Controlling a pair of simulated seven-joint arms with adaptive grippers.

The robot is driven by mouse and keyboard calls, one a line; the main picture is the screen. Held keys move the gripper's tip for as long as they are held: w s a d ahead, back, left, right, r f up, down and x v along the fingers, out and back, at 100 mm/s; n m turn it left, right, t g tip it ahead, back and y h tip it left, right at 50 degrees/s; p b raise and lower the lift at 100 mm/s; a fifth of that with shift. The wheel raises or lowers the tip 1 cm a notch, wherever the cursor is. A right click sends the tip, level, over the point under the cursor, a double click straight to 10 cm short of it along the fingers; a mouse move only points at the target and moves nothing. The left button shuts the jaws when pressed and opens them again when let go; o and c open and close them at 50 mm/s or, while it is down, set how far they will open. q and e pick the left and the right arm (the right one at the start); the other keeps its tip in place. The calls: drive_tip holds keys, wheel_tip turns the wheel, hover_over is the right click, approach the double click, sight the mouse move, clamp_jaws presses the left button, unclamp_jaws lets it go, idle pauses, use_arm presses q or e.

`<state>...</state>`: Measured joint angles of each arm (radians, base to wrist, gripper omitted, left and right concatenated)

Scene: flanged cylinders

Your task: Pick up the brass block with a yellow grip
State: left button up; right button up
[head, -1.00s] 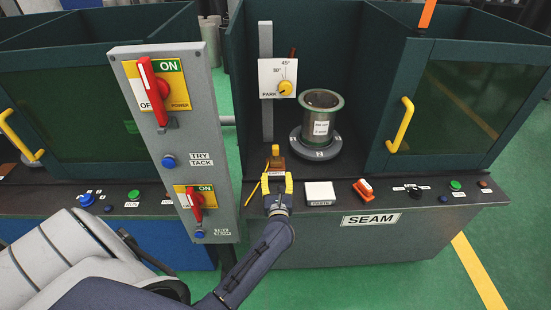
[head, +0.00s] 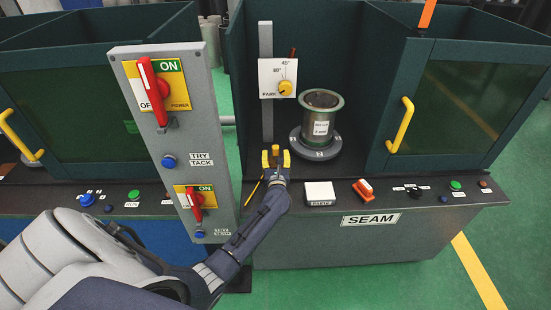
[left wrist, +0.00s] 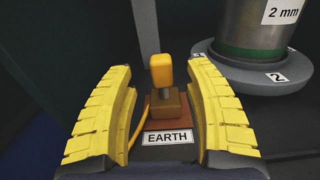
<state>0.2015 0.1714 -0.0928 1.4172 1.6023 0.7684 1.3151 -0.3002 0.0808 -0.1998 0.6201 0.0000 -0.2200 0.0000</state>
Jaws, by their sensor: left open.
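The brass block (left wrist: 166,104) stands upright on a reddish-brown pad, with its yellow grip (left wrist: 161,70) pointing up. A yellow cable runs from its left side, and an EARTH label (left wrist: 167,138) lies in front of it. My left gripper (head: 275,158) is open at the machine's front ledge, its yellow fingers either side of the block in the left wrist view. No contact between fingers and block or grip shows. In the head view the gripper mostly hides the block. My right gripper is not in view.
A flanged cylinder (head: 320,119) stands on a grey numbered turntable (head: 314,147) just right of the block. The grey switch panel (head: 181,133) rises to the left. A white box (head: 320,191) and a red-orange switch (head: 363,188) sit on the ledge to the right.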

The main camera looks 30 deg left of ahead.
sight(276, 151)
use_arm(q)
drive_tip(key=shift+x, duration=2.25)
drive_tip(key=shift+c, duration=0.3)
clamp_jaws()
drive_tip(key=shift+w, duration=0.1)
